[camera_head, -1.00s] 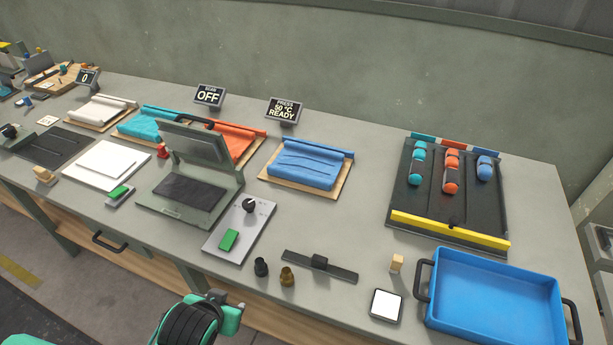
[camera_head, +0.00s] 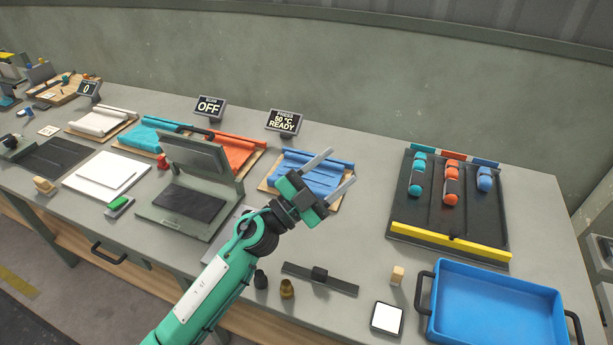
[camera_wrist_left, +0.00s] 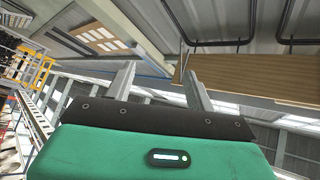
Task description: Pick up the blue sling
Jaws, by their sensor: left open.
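The blue sling (camera_head: 322,176) is a folded blue cloth with a rolled far edge, lying on a wooden board in the middle of the bench. My left gripper (camera_head: 342,165) is open, with its two fingers spread over the sling's right part in the head view. It looks to be above the cloth, with nothing between the fingers. The gripper body hides the sling's near edge. In the left wrist view the two fingers (camera_wrist_left: 160,82) are apart and empty, and the sling cannot be made out. My right gripper is not in view.
A grey press (camera_head: 190,190) stands left of the sling, before the orange cloth (camera_head: 238,147) and teal cloth (camera_head: 150,132). A display (camera_head: 284,120) stands behind the sling. A black sorting tray (camera_head: 435,215) and blue tray (camera_head: 495,305) are on the right.

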